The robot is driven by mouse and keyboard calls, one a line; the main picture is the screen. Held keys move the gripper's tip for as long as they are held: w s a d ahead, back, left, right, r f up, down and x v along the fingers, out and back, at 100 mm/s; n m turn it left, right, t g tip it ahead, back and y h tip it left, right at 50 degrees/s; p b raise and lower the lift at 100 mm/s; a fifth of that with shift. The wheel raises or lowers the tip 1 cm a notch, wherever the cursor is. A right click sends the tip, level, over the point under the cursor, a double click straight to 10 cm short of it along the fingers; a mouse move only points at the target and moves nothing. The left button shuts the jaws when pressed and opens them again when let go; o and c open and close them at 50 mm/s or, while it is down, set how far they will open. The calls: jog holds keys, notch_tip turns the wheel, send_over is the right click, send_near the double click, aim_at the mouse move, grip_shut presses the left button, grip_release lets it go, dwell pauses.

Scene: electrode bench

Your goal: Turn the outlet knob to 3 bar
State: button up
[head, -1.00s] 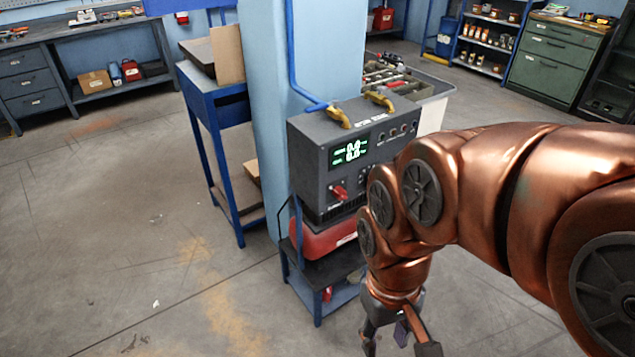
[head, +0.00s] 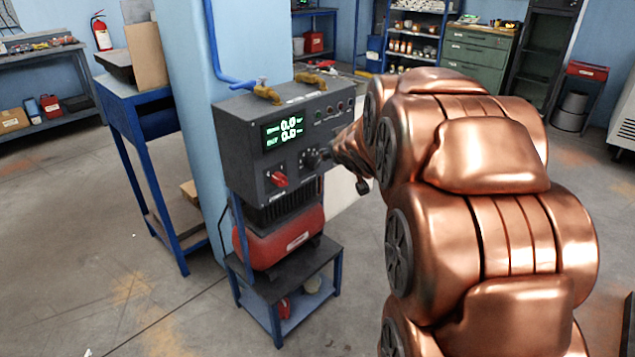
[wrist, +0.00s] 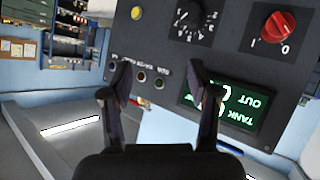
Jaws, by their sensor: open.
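The grey control box (head: 245,160) stands on a blue stand, its front panel facing my arm. The outlet knob, a black dial with scale marks (head: 312,157), sits right of the red switch (head: 279,180), close to my wrist. In the wrist view the panel appears upside down, with the knob (wrist: 188,18) at the top edge, partly cut off. My gripper (wrist: 158,78) is open and empty, its fingers apart over the lower panel area, not around the knob.
Brass fittings (head: 268,93) and a blue pipe top the box. A red tank (head: 285,240) sits below. Floor at left is open.

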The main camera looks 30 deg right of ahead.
aim_at(318, 165)
jog(key=w+d+f+n+t+y+b, duration=0.1)
jog(key=w+f+n+t+y+b, duration=0.15)
jog(key=f+y+b, duration=0.3)
jog(key=w+d+f+n+t+y+b, duration=0.2)
jog(key=f+n+t+y+b, duration=0.25)
jog(key=b, duration=0.25)
jog(key=shift+m+g, duration=0.5)
jog(key=shift+m, duration=0.1)
jog(key=shift+f+b+x, duration=0.1)
jog(key=shift+b+x, duration=0.2)
jog(key=shift+x, duration=1.35)
jog(key=shift+f+b+x, duration=0.15)
jog(key=shift+b+x, duration=0.1)
jog(key=shift+x, duration=1.35)
jog(key=shift+a, duration=0.1)
grip_shut()
